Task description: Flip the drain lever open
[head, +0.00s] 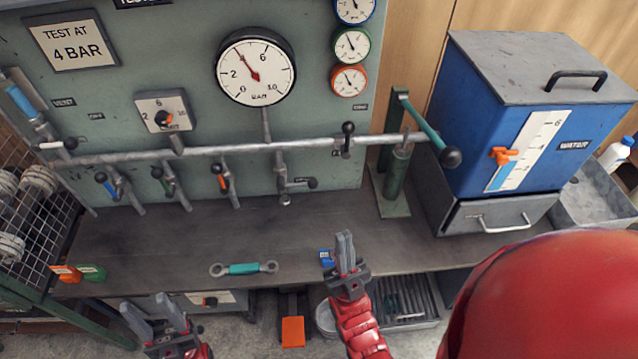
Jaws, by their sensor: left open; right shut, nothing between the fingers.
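My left gripper (151,306) is open and empty at the bottom left, in front of the bench edge. My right gripper (345,241) is shut and empty above the bench's front part, below and right of the black-knobbed lever.
A large gauge (255,72) reads a little under 4. A green hand pump (395,175) and a blue water tank (525,125) stand at the right. The bench below the levers is clear.

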